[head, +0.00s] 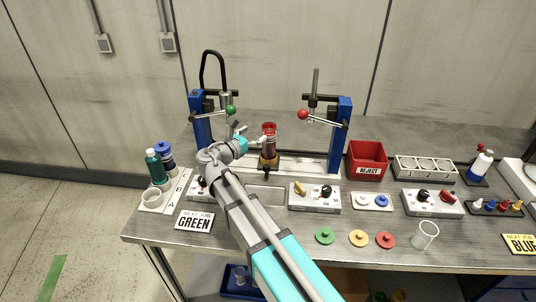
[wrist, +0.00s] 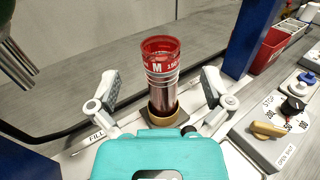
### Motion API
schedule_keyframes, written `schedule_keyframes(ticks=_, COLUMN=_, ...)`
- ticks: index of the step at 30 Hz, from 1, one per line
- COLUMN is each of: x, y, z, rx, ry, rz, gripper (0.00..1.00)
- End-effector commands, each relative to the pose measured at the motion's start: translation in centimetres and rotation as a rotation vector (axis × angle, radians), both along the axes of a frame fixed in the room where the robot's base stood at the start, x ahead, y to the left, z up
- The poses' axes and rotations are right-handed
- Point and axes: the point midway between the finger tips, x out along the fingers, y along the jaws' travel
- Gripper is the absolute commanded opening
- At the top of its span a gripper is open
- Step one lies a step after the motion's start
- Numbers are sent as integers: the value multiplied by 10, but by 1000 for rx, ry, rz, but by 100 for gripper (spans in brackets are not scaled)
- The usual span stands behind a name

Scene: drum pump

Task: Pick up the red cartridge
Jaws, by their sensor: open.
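The red cartridge (head: 269,131) stands upright in a brown holder (head: 269,161) on the bench between two blue posts. In the wrist view the cartridge (wrist: 162,62) has a red rim and collar marked "M" and "150", a silver band, and a dark red lower body in a ring seat (wrist: 167,117). My gripper (head: 252,141) comes at it from the front left. In the wrist view my gripper (wrist: 156,88) is open, with one finger on each side of the cartridge. Gaps show between both fingers and the cartridge.
A blue post with a green knob (head: 231,110) stands left of the cartridge, and one with a red knob (head: 303,114) stands right. A control box with a yellow lever (head: 300,188) is at front right. A red reject bin (head: 367,160) stands farther right.

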Motion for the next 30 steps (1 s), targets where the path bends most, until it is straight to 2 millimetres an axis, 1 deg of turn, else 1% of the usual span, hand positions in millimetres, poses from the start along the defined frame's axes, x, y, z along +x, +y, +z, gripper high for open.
schedule_keyframes(ticks=1, x=0, y=0, z=-8, rx=0, ry=0, rz=0, gripper=100)
schedule_keyframes(ticks=19, x=0, y=1, z=-53, rx=0, ry=0, rz=1, gripper=100)
schedule_keyframes(ticks=21, x=7, y=-4, z=-49, rx=0, ry=0, rz=0, gripper=100)
schedule_keyframes(ticks=24, x=15, y=-9, z=-48, rx=0, ry=0, rz=0, gripper=100)
schedule_keyframes(ticks=30, x=20, y=-13, z=-48, rx=0, ry=0, rz=2, gripper=100)
